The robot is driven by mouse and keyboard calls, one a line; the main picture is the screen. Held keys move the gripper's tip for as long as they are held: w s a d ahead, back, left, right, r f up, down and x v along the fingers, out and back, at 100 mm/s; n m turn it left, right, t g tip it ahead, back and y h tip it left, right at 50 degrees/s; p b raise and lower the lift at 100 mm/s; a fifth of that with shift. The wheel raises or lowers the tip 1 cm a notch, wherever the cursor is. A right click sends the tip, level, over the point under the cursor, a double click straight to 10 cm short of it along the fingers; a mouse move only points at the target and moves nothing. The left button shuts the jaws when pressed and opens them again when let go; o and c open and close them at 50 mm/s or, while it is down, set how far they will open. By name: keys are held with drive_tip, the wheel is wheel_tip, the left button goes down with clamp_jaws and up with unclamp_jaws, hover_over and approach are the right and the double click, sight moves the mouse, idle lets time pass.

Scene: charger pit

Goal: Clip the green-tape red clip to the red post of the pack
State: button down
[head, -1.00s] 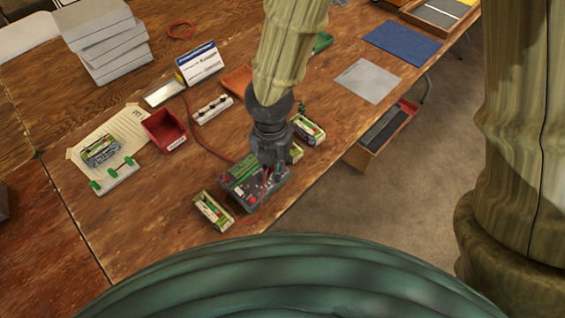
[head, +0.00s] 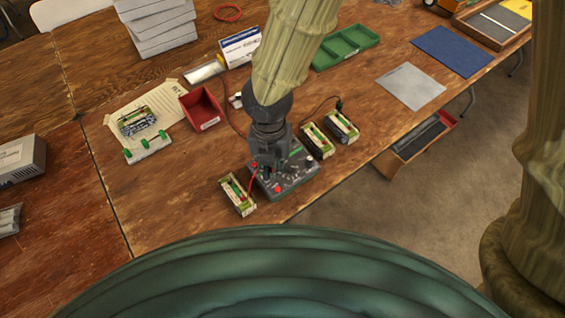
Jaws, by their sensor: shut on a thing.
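My gripper (head: 268,172) points down over the left part of the dark grey charger (head: 298,180). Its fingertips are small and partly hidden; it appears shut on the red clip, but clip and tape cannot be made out. A thin red lead (head: 250,184) runs from beside the gripper toward the left pack (head: 235,198), a pale box with green parts at the charger's left. Two similar packs, a nearer one (head: 318,143) and a farther one (head: 344,131), stand at the charger's right. Which pack has the red post is too small to tell.
A red bin (head: 201,112), a green tray (head: 345,46) and a white-blue box (head: 240,46) stand farther back. Another pack (head: 136,122) lies on paper at left, behind a green-knobbed rack (head: 149,148). The table's front edge is close.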

drive_tip(key=shift+s+a+n+b, duration=0.1)
drive_tip(key=shift+s+a+n, duration=0.45)
drive_tip(key=shift+a, duration=0.8)
drive_tip(key=shift+s+a+n+b, duration=0.1)
drive_tip(key=shift+s+a+n, duration=0.2)
drive_tip(key=shift+a+n, duration=0.8)
drive_tip(key=shift+s+a+n+b, duration=0.1)
drive_tip(key=shift+s+a+n, duration=0.3)
drive_tip(key=shift+a, duration=1.25)
drive_tip(key=shift+r+p, duration=0.1)
drive_tip(key=shift+p, duration=0.2)
